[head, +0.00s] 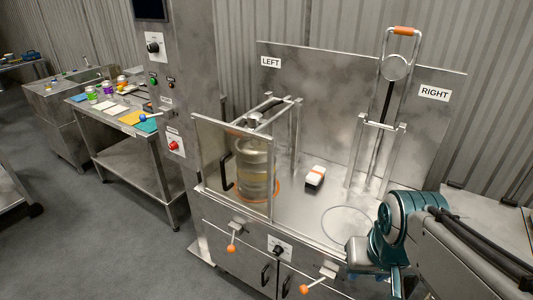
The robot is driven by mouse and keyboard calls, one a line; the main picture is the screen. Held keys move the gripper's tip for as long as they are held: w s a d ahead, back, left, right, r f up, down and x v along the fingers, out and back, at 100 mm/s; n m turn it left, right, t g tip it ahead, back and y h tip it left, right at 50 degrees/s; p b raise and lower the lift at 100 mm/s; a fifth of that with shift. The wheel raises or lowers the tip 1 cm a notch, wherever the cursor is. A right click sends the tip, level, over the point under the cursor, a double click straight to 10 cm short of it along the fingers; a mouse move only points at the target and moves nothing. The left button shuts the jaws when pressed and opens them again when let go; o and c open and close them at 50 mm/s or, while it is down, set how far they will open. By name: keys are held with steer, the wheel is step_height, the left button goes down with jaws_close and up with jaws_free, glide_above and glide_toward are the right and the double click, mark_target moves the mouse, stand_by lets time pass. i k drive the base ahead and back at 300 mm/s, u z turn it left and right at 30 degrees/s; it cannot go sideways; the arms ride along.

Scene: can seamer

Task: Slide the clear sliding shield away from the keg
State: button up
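The clear sliding shield (208,149) is a see-through panel in a metal frame, at the left front of the steel machine bench. A black handle (226,172) is on it. The metal keg (257,160) stands upright behind the shield, under a clamp frame on the LEFT side, with an orange ring around its foot. The shield covers the keg's front from this view. My arm reaches in from the lower right, in front of the RIGHT side and well apart from the shield. I cannot see my gripper's fingertips.
An empty ring (346,223) marks the RIGHT station, below a tall orange-handled lever (404,31). Orange-tipped clamps (231,247) stick out at the front. A side table (130,125) with small items stands left; the floor before it is clear.

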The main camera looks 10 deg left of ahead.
mark_target(237, 162)
steer(key=k, duration=0.5)
steer(key=u, duration=0.05)
steer(key=i, duration=0.35)
steer(key=u, duration=0.7)
steer(key=i, duration=0.65)
steer(key=u, duration=0.7)
